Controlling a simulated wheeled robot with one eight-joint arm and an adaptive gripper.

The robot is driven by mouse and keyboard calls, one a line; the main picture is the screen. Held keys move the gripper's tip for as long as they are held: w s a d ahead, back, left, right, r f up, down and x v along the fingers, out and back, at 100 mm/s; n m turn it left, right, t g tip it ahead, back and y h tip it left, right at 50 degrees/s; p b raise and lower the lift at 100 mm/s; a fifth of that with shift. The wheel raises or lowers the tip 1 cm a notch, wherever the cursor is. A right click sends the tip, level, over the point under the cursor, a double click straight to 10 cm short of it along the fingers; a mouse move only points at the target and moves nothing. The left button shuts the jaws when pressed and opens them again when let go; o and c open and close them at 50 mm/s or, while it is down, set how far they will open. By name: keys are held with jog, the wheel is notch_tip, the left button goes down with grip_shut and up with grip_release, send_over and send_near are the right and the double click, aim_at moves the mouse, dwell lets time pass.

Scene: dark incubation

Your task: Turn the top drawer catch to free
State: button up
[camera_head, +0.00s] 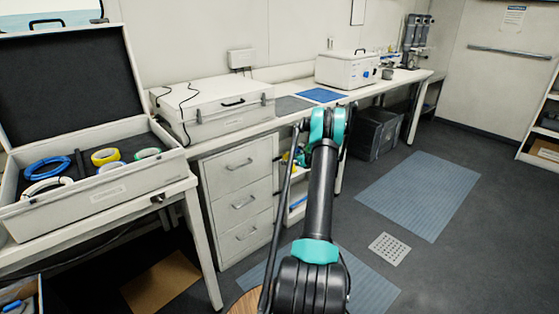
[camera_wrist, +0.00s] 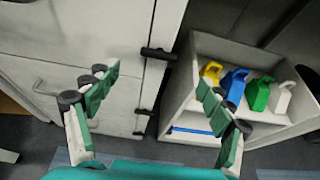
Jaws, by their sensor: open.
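The white drawer cabinet (camera_head: 229,205) stands under the bench in the head view, with three drawers and bar handles. Its top drawer (camera_head: 237,164) looks shut. In the wrist view the cabinet front (camera_wrist: 75,30) fills the left side. The top catch (camera_wrist: 158,53), a black bar, lies across the cabinet's right edge. Smaller black catches (camera_wrist: 143,111) show below it on the same edge. My gripper (camera_wrist: 160,80) is open and empty, its green-padded fingers spread either side of the catch line in the picture. I cannot tell its distance from the catch. My arm hides the gripper in the head view.
An open shelf (camera_wrist: 205,118) with yellow, blue, green and white containers stands right of the cabinet. The bench (camera_head: 285,112) carries a closed case (camera_head: 215,100) and a white box (camera_head: 347,70). An open case (camera_head: 95,205) stands left. Floor right is mostly clear.

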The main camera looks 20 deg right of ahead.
aim_at(278, 159)
jog(key=x, duration=0.9)
jog(key=c, duration=1.2)
jog(key=shift+o, duration=0.2)
